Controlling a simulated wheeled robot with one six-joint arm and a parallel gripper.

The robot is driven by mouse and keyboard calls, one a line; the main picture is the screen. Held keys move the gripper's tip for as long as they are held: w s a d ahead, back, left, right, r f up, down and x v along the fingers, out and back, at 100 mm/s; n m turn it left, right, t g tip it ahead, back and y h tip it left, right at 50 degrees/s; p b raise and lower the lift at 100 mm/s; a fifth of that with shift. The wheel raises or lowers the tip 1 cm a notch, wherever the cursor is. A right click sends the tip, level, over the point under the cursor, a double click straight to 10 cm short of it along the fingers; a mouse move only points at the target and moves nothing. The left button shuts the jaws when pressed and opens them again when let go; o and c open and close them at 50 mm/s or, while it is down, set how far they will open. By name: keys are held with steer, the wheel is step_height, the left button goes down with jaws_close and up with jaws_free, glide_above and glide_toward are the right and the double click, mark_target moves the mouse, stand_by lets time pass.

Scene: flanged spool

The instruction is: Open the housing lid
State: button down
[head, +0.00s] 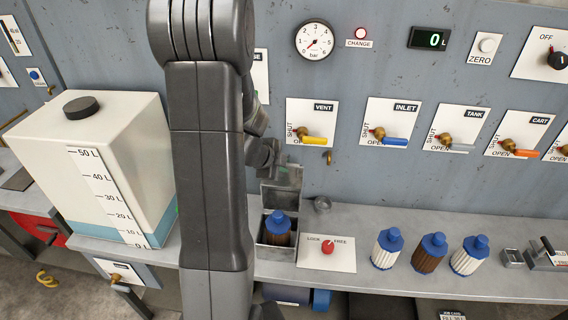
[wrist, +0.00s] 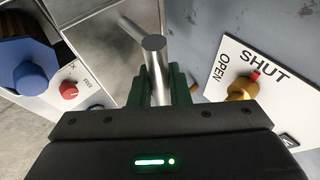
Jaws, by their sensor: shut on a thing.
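The housing (head: 262,253) is a grey metal box on the bench, partly behind my arm. Its lid (head: 287,178) stands raised at the back of the box, and the mouth is uncovered. A filter cartridge with a blue cap (head: 278,220) stands inside; the blue cap also shows at the left of the wrist view (wrist: 30,82). My gripper (wrist: 158,92) is shut on the lid's round metal handle (wrist: 155,58), with a green finger on each side. In the head view my gripper is at the lid's upper edge, partly hidden by my arm.
A LOCK/FREE plate with a red knob (head: 327,248) lies right of the housing. Several capped cartridges (head: 388,248) stand farther right. Valve plates (head: 312,122) line the wall close behind the lid. A white tank (head: 105,165) stands at the left.

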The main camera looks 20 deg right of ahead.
steer(key=c, duration=1.4)
jaws_free()
steer(key=shift+o, duration=0.2)
steer(key=v, duration=1.4)
steer(key=shift+c, duration=0.2)
